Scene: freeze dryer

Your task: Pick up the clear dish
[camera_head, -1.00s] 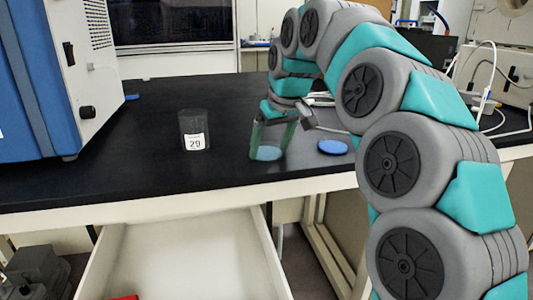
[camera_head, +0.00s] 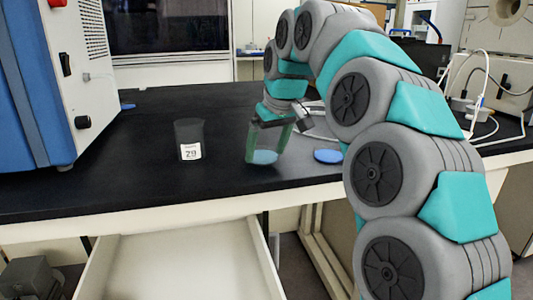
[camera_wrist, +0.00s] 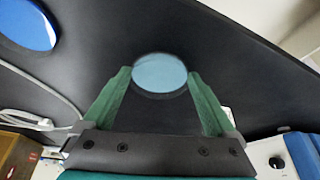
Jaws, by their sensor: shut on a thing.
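The clear dish (camera_head: 264,157) shows as a pale blue disc low between my fingers, near the front edge of the black bench; its clear walls are hard to make out. It also shows between the fingertips in the wrist view (camera_wrist: 160,72). My gripper (camera_head: 266,150) points down with its green fingers on either side of the dish, shut on it. In the wrist view, the fingertips (camera_wrist: 158,72) meet opposite sides of the disc. Whether there is a gap under the dish is hard to tell.
A dark container labelled 29 (camera_head: 190,153) stands to the left. A flat blue disc (camera_head: 328,156) lies just right of the gripper. A blue and white machine (camera_head: 40,90) stands at far left. An open white drawer (camera_head: 180,265) juts below the bench front. White cables lie behind.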

